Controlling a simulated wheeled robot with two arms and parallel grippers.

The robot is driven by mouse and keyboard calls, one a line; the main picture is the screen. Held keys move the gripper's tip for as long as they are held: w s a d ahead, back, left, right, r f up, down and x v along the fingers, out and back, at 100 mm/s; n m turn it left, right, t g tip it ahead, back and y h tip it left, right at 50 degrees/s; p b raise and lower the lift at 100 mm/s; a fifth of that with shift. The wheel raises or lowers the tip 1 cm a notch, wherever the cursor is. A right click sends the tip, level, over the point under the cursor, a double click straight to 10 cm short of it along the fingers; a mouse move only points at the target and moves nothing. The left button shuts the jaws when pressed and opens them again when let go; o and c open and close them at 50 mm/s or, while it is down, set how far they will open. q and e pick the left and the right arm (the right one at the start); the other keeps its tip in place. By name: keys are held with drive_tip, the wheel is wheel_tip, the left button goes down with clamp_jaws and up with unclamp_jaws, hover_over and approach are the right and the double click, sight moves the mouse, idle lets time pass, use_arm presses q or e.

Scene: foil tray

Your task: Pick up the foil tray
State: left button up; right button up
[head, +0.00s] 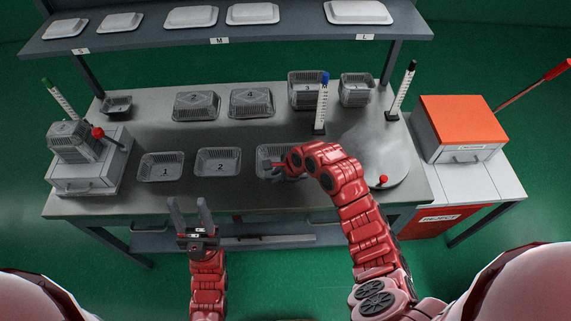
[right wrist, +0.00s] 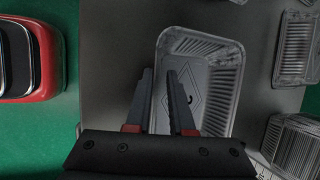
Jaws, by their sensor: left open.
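Several silver foil trays stand on the grey bench. The right one of the front row, foil tray (head: 262,152), is partly hidden by my right arm. My right gripper (head: 272,167) is at this tray's left part. In the right wrist view the tray (right wrist: 215,48) lies beyond the fingers. My right gripper (right wrist: 160,76) has one finger on each side of its near-left wall line; I cannot tell whether they touch it. My left gripper (head: 188,212) is open and empty, in front of the bench edge.
Foil trays numbered 1 (head: 160,178) and 2 (head: 218,172) stand to the left. More trays (head: 196,117) are behind. A blue-topped marked post (head: 321,110) rises behind my right arm. A round plate (head: 385,155) lies right, beside an orange-topped box (head: 463,118). A shelf (head: 150,38) spans the back.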

clamp_jaws()
drive_tip(key=shift+r, duration=0.3)
wheel_tip(320, 180, up, 2)
drive_tip(key=shift+w+r+b, duration=0.1)
drive_tip(key=shift+b, duration=0.8)
drive_tip(key=s, duration=0.3)
drive_tip(key=s+r+b, duration=0.1)
drive_tip(key=s, duration=0.2)
drive_tip(key=s+b, duration=0.1)
drive_tip(key=s, duration=0.2)
drive_tip(key=shift+d+r, duration=0.15)
drive_tip(key=shift+d, duration=0.2)
drive_tip(key=s+r+p, duration=0.1)
drive_tip(key=s+p, duration=0.4)
drive_tip(key=s, duration=0.2)
drive_tip(key=shift+d, duration=0.15)
